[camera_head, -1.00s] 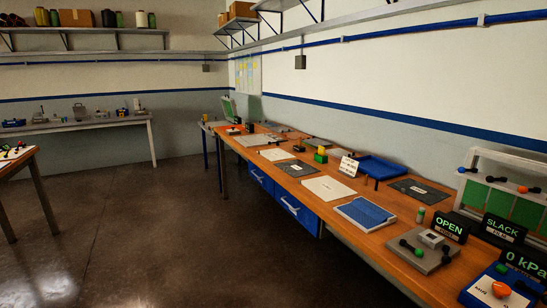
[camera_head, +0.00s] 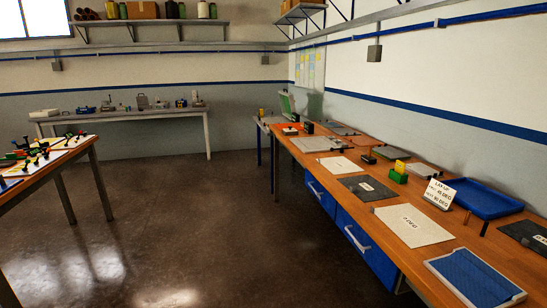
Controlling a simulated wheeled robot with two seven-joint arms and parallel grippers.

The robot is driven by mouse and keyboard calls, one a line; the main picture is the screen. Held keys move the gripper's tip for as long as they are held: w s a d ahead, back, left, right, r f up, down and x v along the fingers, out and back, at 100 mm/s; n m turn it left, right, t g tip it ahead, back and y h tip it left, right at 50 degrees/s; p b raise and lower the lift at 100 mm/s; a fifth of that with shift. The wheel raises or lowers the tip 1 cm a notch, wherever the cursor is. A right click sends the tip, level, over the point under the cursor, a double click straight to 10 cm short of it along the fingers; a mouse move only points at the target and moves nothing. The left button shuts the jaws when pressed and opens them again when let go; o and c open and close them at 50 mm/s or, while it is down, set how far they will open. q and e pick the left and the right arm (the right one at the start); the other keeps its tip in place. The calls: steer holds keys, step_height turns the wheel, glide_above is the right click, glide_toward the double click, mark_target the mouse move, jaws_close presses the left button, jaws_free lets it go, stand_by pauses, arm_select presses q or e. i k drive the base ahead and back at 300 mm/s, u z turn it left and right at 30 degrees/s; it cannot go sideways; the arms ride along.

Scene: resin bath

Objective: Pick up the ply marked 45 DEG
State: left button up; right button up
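Several flat plies lie on the long wooden bench at the right. The nearest pale ply (camera_head: 413,225) has a label that seems to read 0 DEG. A dark grey ply (camera_head: 367,188) lies behind it, and a white ply (camera_head: 342,166) farther back; their labels are too small to read. Another dark sheet (camera_head: 527,233) lies at the right edge, partly cut off. I cannot tell which ply is marked 45 DEG. Neither of my grippers is in view.
A white lay-up card (camera_head: 439,194) stands by a blue tray (camera_head: 487,198). A blue panel in a pale frame (camera_head: 475,280) lies in front. Green and yellow blocks (camera_head: 399,172) stand behind. Another cluttered table (camera_head: 48,162) is at the left. The floor between is clear.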

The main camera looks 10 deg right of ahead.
mark_target(336, 165)
steer(key=u, duration=0.35)
steer(key=i, duration=1.75)
steer(key=z, duration=0.4)
steer(key=i, duration=0.9)
steer(key=z, duration=1.5)
steer(key=i, duration=0.65)
steer(key=z, duration=0.65)
